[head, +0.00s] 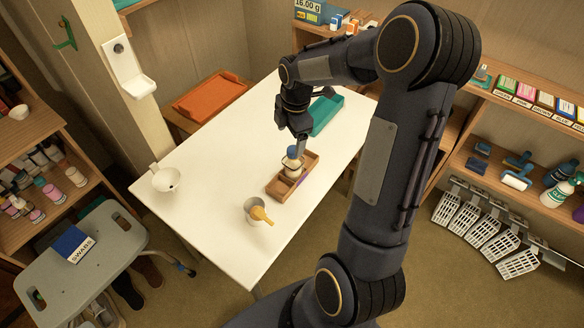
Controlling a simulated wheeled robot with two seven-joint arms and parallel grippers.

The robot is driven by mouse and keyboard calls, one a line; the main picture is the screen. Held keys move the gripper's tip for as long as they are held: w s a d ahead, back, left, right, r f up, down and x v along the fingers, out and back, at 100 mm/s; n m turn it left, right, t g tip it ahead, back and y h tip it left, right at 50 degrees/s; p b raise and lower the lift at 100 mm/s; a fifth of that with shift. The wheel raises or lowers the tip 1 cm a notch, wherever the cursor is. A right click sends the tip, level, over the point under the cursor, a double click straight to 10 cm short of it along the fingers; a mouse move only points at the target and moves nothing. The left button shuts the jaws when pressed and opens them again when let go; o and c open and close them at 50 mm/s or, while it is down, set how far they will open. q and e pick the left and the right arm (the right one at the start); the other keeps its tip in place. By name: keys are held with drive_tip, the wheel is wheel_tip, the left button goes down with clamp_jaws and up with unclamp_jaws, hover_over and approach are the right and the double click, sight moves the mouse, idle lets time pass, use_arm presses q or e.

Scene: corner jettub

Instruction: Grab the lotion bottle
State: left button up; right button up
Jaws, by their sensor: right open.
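A small pale bottle with a blue top (291,164), which looks like the lotion bottle, stands in the wooden tray (310,162) on the white table. My right gripper (299,148) comes down from above, open, with its fingers right at the bottle's top. Whether the fingers touch the bottle is too small to tell. My left gripper is not in view.
The white table (215,150) also holds a white mortar-like cup (166,179), a grey cup with a yellow item (256,211) and a teal tray (327,113). An orange tray (211,95) sits behind. Shelves with bottles stand on both sides. The table's left half is mostly clear.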

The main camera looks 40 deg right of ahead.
sight(294, 149)
drive_tip(key=w+d+f+n, duration=0.1)
drive_tip(key=f, duration=0.1)
drive_tip(key=d+f+n, duration=0.1)
drive_tip(key=f, duration=0.1)
drive_tip(key=w+d+f+n+g, duration=0.1)
drive_tip(key=f, duration=0.2)
drive_tip(key=shift+w+n, duration=0.3)
drive_tip(key=shift+n, duration=0.1)
wheel_tip(294, 149, down, 3)
drive_tip(key=shift+d+r+n, duration=0.1)
drive_tip(key=shift+n, duration=0.2)
drive_tip(key=shift+f+p, duration=0.75)
drive_tip(key=shift+f, duration=2.05)
drive_tip(key=c, duration=1.1)
drive_tip(key=shift+c, duration=0.4)
drive_tip(key=shift+r, duration=0.15)
